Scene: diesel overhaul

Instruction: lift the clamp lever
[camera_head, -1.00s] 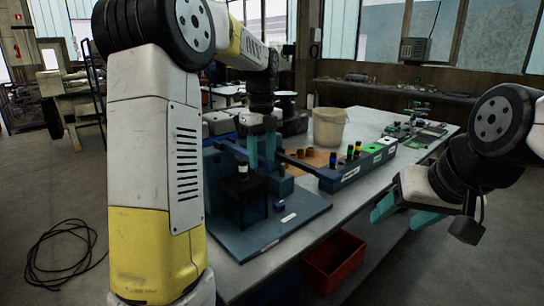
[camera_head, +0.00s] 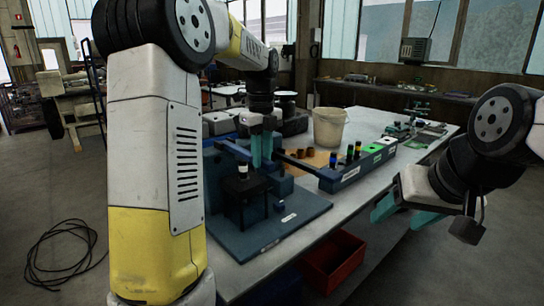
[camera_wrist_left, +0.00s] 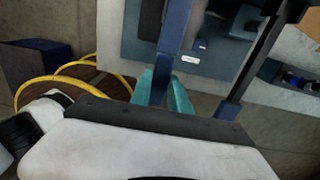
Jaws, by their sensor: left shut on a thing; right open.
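My left gripper (camera_head: 262,150) is above the back of the blue fixture plate (camera_head: 285,220) on the bench. Its teal fingers are shut on a blue bar, the clamp lever (camera_wrist_left: 176,35), which runs between the fingertips in the left wrist view (camera_wrist_left: 165,88). The lever's far end is out of that view. A black block with a white-topped cylinder (camera_head: 243,168) stands on the plate in front of the gripper. My right gripper (camera_head: 405,213) is open and empty, off the bench's right edge.
A blue rack (camera_head: 345,178) with several coloured parts lies right of the plate. A beige bucket (camera_head: 329,127) stands behind it. A red bin (camera_head: 333,262) is below the bench edge. In the left wrist view, a dark bar (camera_wrist_left: 262,50) passes right of the fingers.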

